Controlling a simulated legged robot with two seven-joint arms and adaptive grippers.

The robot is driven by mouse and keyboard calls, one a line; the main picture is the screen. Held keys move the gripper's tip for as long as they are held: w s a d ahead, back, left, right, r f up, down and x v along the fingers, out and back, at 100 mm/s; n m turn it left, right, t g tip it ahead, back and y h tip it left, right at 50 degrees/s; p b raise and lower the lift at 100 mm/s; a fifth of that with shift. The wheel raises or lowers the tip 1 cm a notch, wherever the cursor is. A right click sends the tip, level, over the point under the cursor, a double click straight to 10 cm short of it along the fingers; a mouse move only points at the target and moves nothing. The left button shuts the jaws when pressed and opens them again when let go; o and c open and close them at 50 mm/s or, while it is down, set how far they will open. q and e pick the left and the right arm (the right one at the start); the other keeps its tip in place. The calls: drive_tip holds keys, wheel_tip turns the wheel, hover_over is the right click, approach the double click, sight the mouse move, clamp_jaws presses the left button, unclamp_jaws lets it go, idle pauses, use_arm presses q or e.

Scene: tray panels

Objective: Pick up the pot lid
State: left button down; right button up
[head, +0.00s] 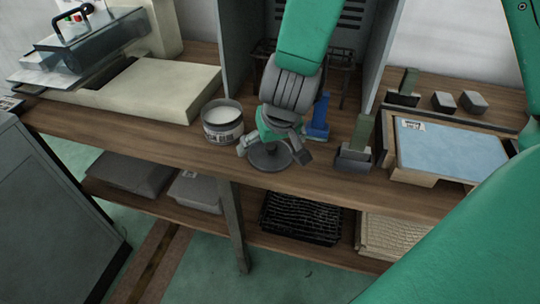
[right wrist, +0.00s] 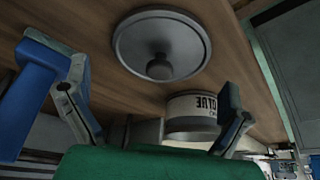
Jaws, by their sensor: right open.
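The pot lid (head: 268,158) is a dark grey round disc with a knob, lying on the wooden bench top. In the right wrist view the lid (right wrist: 137,40) shows whole, knob toward the camera. My right gripper (head: 272,150) is open and empty over it, one finger to each side. In the wrist view the gripper's fingers (right wrist: 155,108) are spread wide, with the knob between and beyond them, apart from both. The head view hides part of the lid behind the gripper. My left gripper is not in view.
An open glue pot (head: 222,129) with pale contents stands close left of the lid. A blue object (head: 318,118) and a grey holder with a green block (head: 354,152) are close on the right. A framed blue panel (head: 438,150) lies farther right.

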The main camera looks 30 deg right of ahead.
drive_tip(key=x, duration=0.2)
drive_tip(key=shift+w+f+b, duration=0.15)
drive_tip(key=shift+f+b, duration=0.1)
drive_tip(key=shift+b, duration=0.05)
drive_tip(key=shift+r, duration=0.1)
drive_tip(key=c, duration=0.7)
